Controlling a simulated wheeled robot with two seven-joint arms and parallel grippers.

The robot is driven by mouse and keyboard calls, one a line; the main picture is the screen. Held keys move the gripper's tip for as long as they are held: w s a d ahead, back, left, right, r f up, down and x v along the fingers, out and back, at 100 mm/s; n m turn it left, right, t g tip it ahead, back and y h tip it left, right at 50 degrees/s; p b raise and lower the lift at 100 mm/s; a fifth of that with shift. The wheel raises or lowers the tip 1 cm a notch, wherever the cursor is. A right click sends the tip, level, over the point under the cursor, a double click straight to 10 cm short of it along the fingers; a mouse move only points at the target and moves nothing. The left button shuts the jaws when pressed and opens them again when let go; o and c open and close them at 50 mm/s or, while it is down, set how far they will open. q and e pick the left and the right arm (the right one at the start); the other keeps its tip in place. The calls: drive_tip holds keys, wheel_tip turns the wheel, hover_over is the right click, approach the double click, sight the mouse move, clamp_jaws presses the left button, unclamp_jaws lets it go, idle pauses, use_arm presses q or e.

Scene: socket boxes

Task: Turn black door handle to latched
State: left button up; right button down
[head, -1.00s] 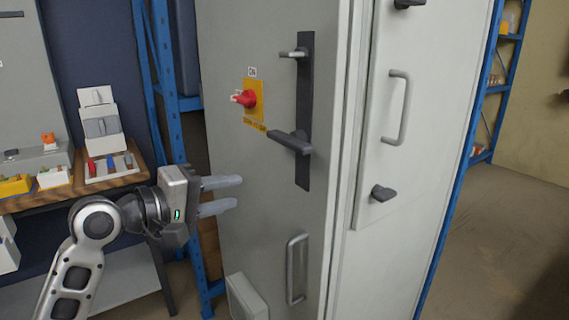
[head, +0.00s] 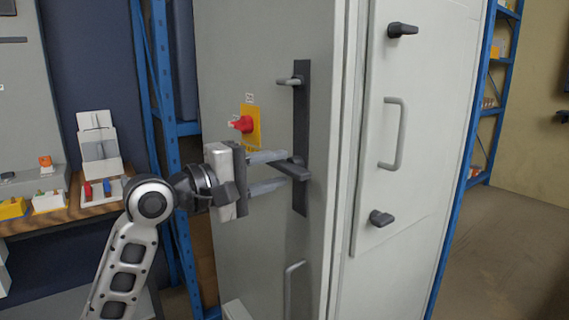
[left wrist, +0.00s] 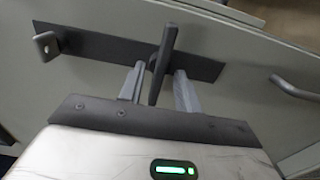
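The black door handle (head: 293,170) is a lever on a tall dark plate (head: 301,125) on the grey cabinet door. It points left, roughly level with a slight tilt. My left gripper (head: 285,167) is open, with one finger above the lever and one below it. In the left wrist view, the black handle (left wrist: 163,60) stands between the two fingers of my left gripper (left wrist: 161,80). The fingers are apart; whether either one touches the lever is hard to tell. My right gripper is not in view.
A red rotary switch (head: 243,124) on a yellow plate sits just above my left gripper. A smaller grey handle (head: 290,81) is at the plate's top, and a grey pull handle (head: 293,287) is below. A blue rack (head: 160,90) and a bench stand left.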

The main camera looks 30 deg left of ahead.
use_arm(q)
drive_tip(key=shift+x, duration=1.4)
clamp_jaws()
